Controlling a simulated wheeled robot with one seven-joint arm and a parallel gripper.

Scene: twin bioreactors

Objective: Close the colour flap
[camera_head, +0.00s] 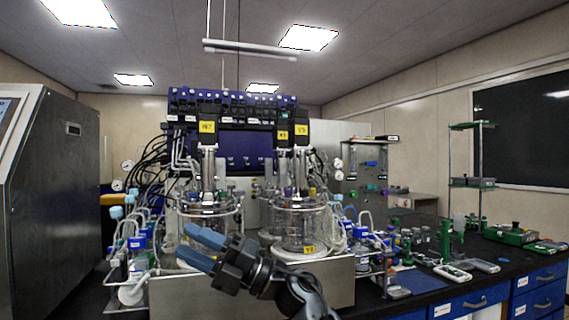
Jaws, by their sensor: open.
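My gripper (185,241) is in front of the left glass vessel (208,215) of the twin bioreactors. Its two blue fingers point left and stand apart, with nothing seen between them. The right glass vessel (300,228) stands beside it. A dark blue panel (245,150) is upright behind and above the vessels. I cannot make out which part is the colour flap, or whether it is open. My gripper and arm hide part of the steel base (335,278) below the vessels.
A steel cabinet (55,190) stands close on the left. Tubes and blue-capped bottles (137,243) crowd both sides of the vessels. The black bench on the right holds green stands (445,240), small devices (452,272) and a blue mat (418,281). Blue drawers (470,303) are below.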

